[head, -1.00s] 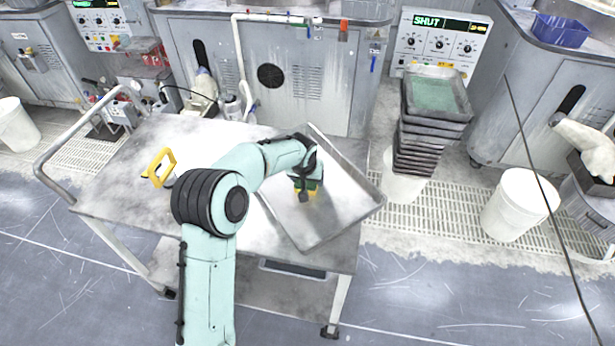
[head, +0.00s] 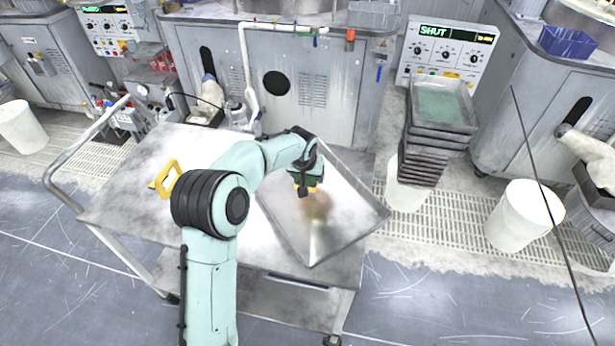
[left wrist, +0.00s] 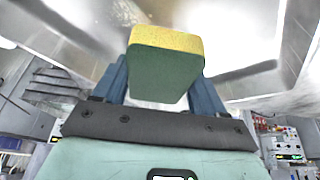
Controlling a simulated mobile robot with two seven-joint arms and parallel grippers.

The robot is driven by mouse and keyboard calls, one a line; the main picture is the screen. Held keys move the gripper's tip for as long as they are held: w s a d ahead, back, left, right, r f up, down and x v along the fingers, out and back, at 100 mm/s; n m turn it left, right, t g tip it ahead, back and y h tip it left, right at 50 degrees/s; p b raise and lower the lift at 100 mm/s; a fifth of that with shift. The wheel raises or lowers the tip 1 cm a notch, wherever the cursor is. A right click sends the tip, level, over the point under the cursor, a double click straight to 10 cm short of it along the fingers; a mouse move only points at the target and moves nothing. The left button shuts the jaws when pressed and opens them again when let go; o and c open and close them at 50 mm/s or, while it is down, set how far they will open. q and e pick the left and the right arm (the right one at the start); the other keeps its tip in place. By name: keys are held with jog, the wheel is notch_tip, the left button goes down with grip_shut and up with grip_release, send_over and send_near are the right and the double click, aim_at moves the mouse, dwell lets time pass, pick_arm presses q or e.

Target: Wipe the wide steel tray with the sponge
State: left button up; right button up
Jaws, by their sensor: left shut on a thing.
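The wide steel tray (head: 352,212) lies at an angle on the right part of the trolley top. My left gripper (head: 306,180) is over the tray's left-middle part and is shut on the sponge (head: 313,189). In the left wrist view the sponge (left wrist: 166,65), yellow on one side and green on the other, sits between the blue fingers. The sponge appears to be above the tray, but the exact gap is unclear. A blurred brownish and greenish patch shows on the tray in front of it; I cannot tell whether it is dirt or reflection. My right gripper is not in view.
A yellow-handled object (head: 168,178) stands on the trolley (head: 130,190), left of my arm. A stack of dark trays (head: 422,155) stands right of the trolley, near white buckets (head: 520,215). Grey machine cabinets (head: 310,85) line the back.

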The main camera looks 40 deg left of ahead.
pick_arm(q)
jog(key=shift+r+p, duration=0.85)
jog(key=shift+r, duration=0.8)
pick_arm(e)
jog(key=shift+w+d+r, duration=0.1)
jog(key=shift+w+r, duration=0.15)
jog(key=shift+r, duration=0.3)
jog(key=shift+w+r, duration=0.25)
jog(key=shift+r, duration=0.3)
pick_arm(q)
jog(key=shift+f, duration=0.1)
